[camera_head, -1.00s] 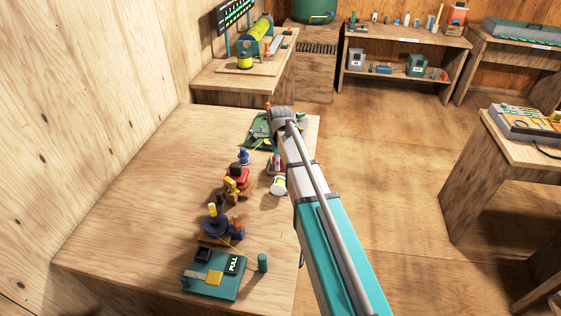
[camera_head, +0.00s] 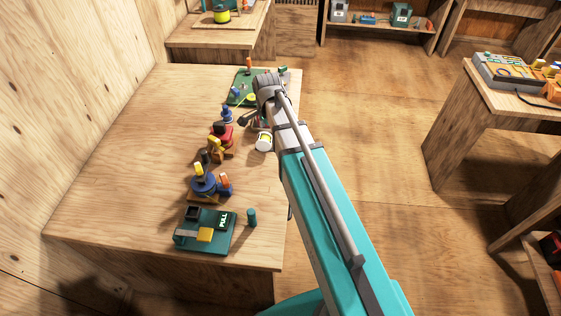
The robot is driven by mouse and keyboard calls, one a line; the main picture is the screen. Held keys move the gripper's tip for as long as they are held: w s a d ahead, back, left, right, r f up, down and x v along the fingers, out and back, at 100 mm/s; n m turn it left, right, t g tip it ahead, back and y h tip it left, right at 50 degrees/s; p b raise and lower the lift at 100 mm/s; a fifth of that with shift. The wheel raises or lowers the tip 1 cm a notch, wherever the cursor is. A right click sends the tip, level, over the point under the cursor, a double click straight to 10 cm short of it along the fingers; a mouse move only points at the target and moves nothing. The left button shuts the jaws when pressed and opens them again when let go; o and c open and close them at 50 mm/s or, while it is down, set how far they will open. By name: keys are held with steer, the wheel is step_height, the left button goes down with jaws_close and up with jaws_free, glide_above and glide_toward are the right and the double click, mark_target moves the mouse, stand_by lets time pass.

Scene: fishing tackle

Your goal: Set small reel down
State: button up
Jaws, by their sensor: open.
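Reel-like pieces stand in a row on the wooden table (camera_head: 120,150). The smallest is a blue piece (camera_head: 227,115), likely the small reel, upright on the table. Nearer are a red reel (camera_head: 221,134) with yellow parts and a larger dark blue reel (camera_head: 204,184) with yellow and orange knobs. My gripper (camera_head: 252,118) is at the end of my arm, just right of the small blue piece and apart from it. It is open. My wrist hides most of it, and I see nothing held in it.
A white spool (camera_head: 264,141) lies near the table's right edge, close to my arm. A green board (camera_head: 245,86) with small parts is at the far end. A green device marked PULL (camera_head: 206,230) and a green peg (camera_head: 252,217) stand at the near end. The table's left side is clear.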

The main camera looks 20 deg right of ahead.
steer(key=s+n, duration=1.4)
steer(key=shift+c, duration=0.3)
